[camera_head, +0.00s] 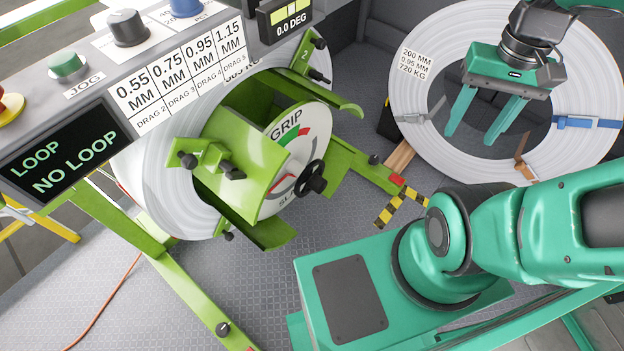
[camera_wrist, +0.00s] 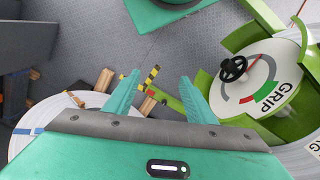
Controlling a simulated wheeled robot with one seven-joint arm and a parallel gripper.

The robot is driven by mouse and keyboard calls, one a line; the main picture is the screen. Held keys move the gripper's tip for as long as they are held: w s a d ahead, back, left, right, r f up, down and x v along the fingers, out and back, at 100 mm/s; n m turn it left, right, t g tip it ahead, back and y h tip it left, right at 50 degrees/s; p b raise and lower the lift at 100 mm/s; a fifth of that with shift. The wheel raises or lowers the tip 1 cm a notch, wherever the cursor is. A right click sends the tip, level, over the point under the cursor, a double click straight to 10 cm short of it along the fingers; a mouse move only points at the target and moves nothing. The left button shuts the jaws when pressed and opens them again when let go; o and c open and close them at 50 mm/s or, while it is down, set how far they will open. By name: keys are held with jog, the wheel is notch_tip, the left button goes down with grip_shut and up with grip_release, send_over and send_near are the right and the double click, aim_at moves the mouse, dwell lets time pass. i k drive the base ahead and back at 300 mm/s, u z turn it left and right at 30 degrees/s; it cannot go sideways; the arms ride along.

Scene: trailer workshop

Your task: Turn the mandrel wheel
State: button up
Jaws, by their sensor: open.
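The mandrel wheel is a small black handwheel (camera_head: 311,179) on the white round dial face (camera_head: 298,150) of the green mandrel (camera_head: 235,150). The dial reads GRIP by a green band, with a red band beside it. In the wrist view the handwheel (camera_wrist: 233,68) is right of centre, beyond the fingers. My gripper (camera_head: 470,139) is open and empty, in front of the white coil at the upper right in the head view. Its two green fingers also show in the wrist view (camera_wrist: 155,90). It is well apart from the wheel.
Green mandrel arms with black knobs stick out around the wheel. A control panel (camera_head: 65,150) reading LOOP, NO LOOP is at the left.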

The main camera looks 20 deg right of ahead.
aim_at(314, 181)
jog(key=z, duration=0.5)
jog(key=k, duration=1.15)
jog(key=u, duration=0.45)
